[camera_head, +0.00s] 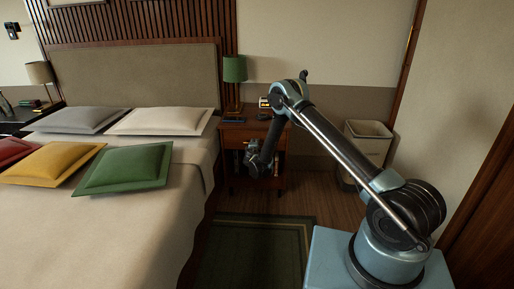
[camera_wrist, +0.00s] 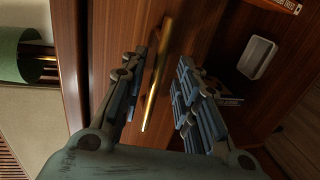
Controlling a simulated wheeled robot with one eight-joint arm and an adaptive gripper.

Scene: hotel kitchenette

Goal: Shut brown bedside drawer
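The brown bedside table (camera_head: 232,131) stands right of the bed in the head view. Its drawer front (camera_wrist: 98,40) shows as reddish-brown wood in the wrist view, which is turned sideways. A long brass handle (camera_wrist: 158,75) is on the front. My gripper (camera_wrist: 161,62) is open, with one finger on each side of the handle and gaps visible between. In the head view my gripper (camera_head: 256,168) is in front of the table and hides part of the drawer. I cannot tell how far out the drawer is.
A green lamp (camera_head: 235,69) and a small clock (camera_head: 264,102) stand on the table. An open shelf below holds a white tray (camera_wrist: 257,57) and a book. The bed (camera_head: 110,225) is left, a bin (camera_head: 367,141) right. A green rug (camera_head: 255,245) lies in front.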

